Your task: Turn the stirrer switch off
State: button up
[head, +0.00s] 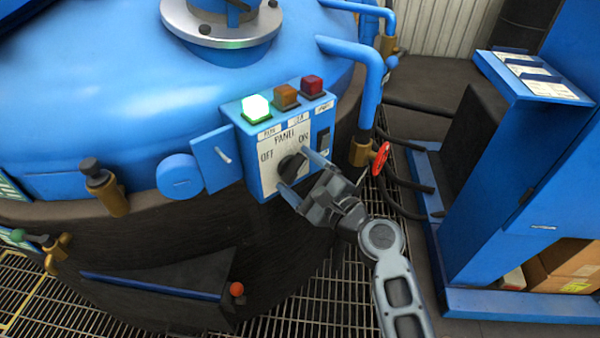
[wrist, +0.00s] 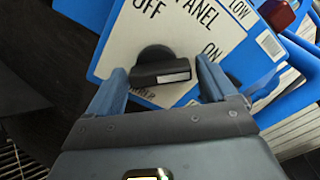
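The blue panel box (head: 283,137) is on the front of the blue furnace vessel. Its white face reads PANEL, OFF on the left and ON on the right. The black rotary switch knob (head: 291,166) sits low on that face; in the wrist view the knob (wrist: 158,67) has a bar with a white stripe lying toward the ON side. My gripper (head: 304,178) is open at the panel; in the wrist view its two fingers (wrist: 160,85) are on either side of the knob, with visible gaps. Contact with the panel face cannot be told.
Green lit (head: 256,108), amber (head: 286,96) and red (head: 312,86) lamps top the box. A black rocker switch (head: 323,140) is on its right side. A red valve wheel (head: 380,158) and blue pipe (head: 366,80) stand close right. An open blue flap (head: 214,158) is left.

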jog(key=c, duration=0.8)
jog(key=shift+o, duration=0.2)
jog(key=shift+n+b, duration=0.3)
jog(key=n+b, duration=0.3)
jog(key=shift+f, duration=0.2)
jog(key=n+b, duration=0.4)
jog(key=n, duration=0.1)
jog(key=shift+s+a+n+b, duration=0.1)
jog(key=shift+n+b, duration=0.25)
jog(key=shift+n, duration=0.05)
jog(key=n+b, duration=0.4)
jog(key=shift+s+a+n+b, duration=0.1)
jog(key=shift+n+b, duration=1.4)
jog(key=shift+n, duration=0.7)
jog(key=shift+r, duration=0.1)
